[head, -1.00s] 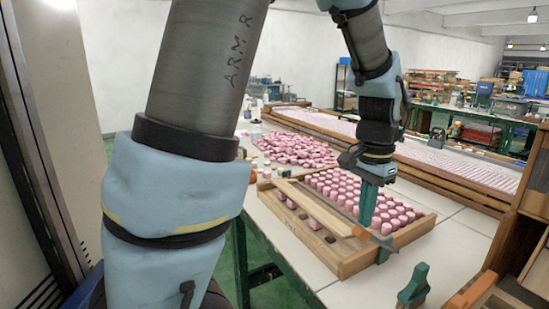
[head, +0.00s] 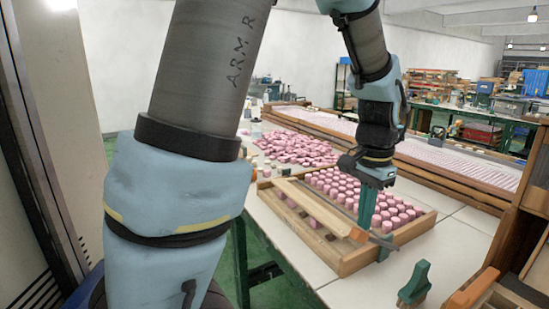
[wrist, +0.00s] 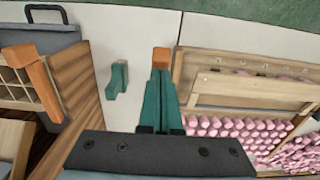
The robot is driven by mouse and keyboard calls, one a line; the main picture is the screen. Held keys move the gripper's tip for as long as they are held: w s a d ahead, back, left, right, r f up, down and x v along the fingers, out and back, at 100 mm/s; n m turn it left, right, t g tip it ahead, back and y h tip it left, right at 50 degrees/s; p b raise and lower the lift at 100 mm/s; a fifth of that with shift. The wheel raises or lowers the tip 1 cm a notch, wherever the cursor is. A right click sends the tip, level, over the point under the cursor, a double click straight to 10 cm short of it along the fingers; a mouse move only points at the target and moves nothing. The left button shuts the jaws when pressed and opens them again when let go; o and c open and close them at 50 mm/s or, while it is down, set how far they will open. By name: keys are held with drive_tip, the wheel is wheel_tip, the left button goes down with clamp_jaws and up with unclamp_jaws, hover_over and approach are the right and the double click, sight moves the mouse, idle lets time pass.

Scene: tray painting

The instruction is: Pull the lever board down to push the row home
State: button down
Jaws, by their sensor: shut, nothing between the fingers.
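The pale wooden lever board (head: 312,205) lies across the near side of the wooden tray (head: 357,264), with an orange end (head: 358,235) at its near right. Behind it stand rows of pink pegs (head: 345,187); a few show in the gap in front of it, partly covered. My gripper (head: 364,226) points down with its green fingers shut and empty, at the orange end. The wrist view shows the shut fingers (wrist: 160,75) against or just over an orange block (wrist: 161,58), with the board (wrist: 250,90) to the right. I cannot tell whether they touch.
A heap of loose pink pegs (head: 295,150) lies on the white table behind the tray. A green handle-shaped tool (head: 414,285) stands right of the tray. A wooden rack (head: 510,285) is at the far right. A long peg-filled tray (head: 430,150) runs behind.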

wheel_tip(320, 180, up, 7)
drive_tip(key=p, duration=0.5)
drive_tip(key=shift+p, duration=0.4)
drive_tip(key=shift+f, duration=0.1)
drive_tip(key=a+f+n, duration=0.2)
drive_tip(key=a+n, duration=0.3)
drive_tip(key=a, duration=0.7)
drive_tip(key=w+a+f+n+t, duration=0.1)
drive_tip(key=a+n, duration=0.5)
drive_tip(key=a, duration=0.7)
drive_tip(key=shift+w+a+f+t, duration=0.2)
drive_tip(key=shift+f+t, duration=0.1)
drive_tip(key=shift+f, duration=0.2)
